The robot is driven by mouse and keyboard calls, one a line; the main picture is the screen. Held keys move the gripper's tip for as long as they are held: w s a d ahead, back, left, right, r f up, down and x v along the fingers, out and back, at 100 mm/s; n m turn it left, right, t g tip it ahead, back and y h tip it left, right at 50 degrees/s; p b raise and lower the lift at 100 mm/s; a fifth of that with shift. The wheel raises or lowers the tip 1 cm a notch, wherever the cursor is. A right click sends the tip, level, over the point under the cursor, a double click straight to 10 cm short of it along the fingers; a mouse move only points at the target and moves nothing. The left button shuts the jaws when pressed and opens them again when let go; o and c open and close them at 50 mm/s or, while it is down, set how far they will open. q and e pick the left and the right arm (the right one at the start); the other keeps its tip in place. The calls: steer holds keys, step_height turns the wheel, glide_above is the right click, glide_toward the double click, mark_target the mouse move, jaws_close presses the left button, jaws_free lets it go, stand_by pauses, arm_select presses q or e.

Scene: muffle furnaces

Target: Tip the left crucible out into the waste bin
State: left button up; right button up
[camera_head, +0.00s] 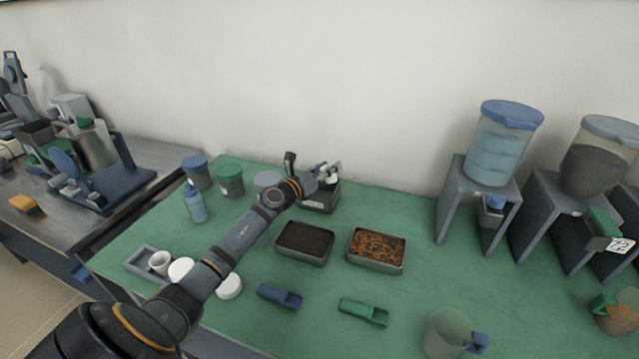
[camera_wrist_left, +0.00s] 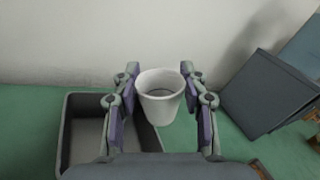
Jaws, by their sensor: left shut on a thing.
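My left gripper (camera_head: 328,173) reaches to the back of the green table, over a small dark grey bin (camera_head: 319,204) with a pale label, which looks like the waste bin. In the left wrist view the gripper (camera_wrist_left: 160,100) is shut on a white crucible (camera_wrist_left: 160,108), a finger on each side. The crucible's rim faces up in that view; its inside bottom is hard to make out. The bin (camera_wrist_left: 68,135) shows below and to the left of it. Another white crucible (camera_head: 159,261) stands in a grey tray (camera_head: 136,263) at the left front. My right gripper is not seen.
Two open boxes, one of dark material (camera_head: 304,262) and one of orange-brown pieces (camera_head: 375,266), sit in front of the bin. Blue (camera_head: 279,296) and green (camera_head: 363,312) scoops lie nearer. Dispensers (camera_head: 490,175) stand at right. Lidded jars (camera_head: 229,180) are left of the bin.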

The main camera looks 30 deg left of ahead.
arm_select(q)
steer(key=shift+r+n+p, duration=0.15)
steer(key=shift+n+p, duration=0.25)
steer(key=shift+p, duration=0.1)
steer(key=shift+n, duration=0.3)
steer(key=shift+a+r+n+p, duration=0.1)
steer(key=shift+n+p, duration=0.6)
steer(key=shift+n, duration=0.2)
